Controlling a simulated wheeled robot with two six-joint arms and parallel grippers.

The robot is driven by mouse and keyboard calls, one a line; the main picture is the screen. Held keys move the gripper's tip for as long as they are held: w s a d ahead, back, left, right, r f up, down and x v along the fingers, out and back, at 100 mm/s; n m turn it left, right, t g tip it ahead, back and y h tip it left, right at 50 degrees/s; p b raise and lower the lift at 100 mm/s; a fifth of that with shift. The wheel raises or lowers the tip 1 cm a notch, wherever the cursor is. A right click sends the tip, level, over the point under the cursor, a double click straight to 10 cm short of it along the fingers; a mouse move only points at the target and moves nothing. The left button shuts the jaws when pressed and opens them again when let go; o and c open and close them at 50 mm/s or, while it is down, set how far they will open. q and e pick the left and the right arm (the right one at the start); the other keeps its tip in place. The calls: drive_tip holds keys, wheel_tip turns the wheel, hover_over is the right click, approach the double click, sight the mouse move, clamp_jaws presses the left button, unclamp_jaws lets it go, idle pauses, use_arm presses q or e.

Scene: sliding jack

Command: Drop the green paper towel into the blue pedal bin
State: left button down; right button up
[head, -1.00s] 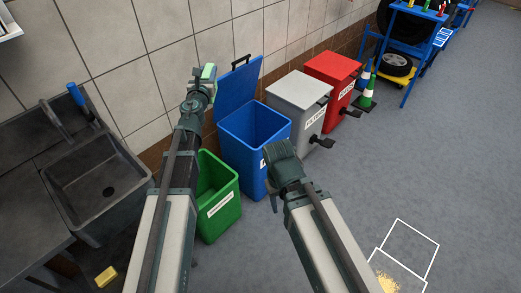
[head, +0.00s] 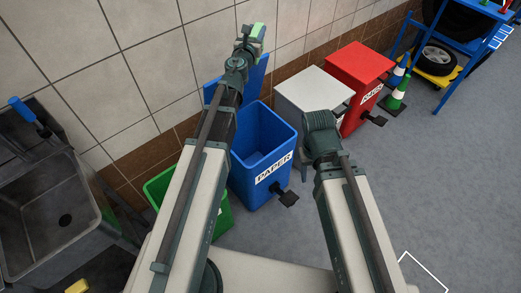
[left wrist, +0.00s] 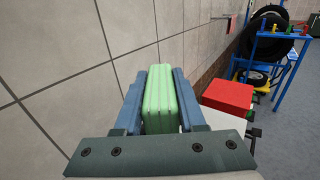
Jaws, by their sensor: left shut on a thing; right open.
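The green paper towel (left wrist: 160,101) is a folded pad upright between the two fingers of my left gripper (left wrist: 160,105) in the left wrist view. In the head view the left gripper (head: 248,38) is up near the tiled wall, above and beyond the blue pedal bin (head: 262,150), with a bit of the towel (head: 258,31) showing. The blue bin is labelled PAPER. Its lid (head: 262,75) stands open at the back, and its inside looks empty where I can see it. My right gripper (head: 321,122) is in front of the grey bin, its fingertips hard to see.
A green bin (head: 160,186) stands left of the blue one, partly behind my left arm. A grey bin (head: 300,95) and a red bin (head: 362,80) stand to the right, both lidded. A sink (head: 45,205) is at left. Traffic cones (head: 395,95) stand beyond the red bin.

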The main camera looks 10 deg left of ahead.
use_arm(q)
drive_tip(key=shift+w+f, duration=0.15)
drive_tip(key=shift+f, duration=0.05)
drive_tip(key=a+f+b, duration=0.2)
drive_tip(key=f+b, duration=1.5)
drive_tip(key=a+f+n+y+b, duration=0.1)
drive_tip(key=f+b, duration=1.7)
drive_tip(key=shift+s+a+y+b, duration=0.3)
drive_tip(key=shift+s+a, duration=0.1)
drive_tip(key=shift+s, duration=0.05)
drive_tip(key=shift+f, duration=0.15)
wheel_tip(320, 180, down, 6)
drive_tip(key=b, duration=0.6)
drive_tip(key=shift+c, duration=2.1)
unclamp_jaws()
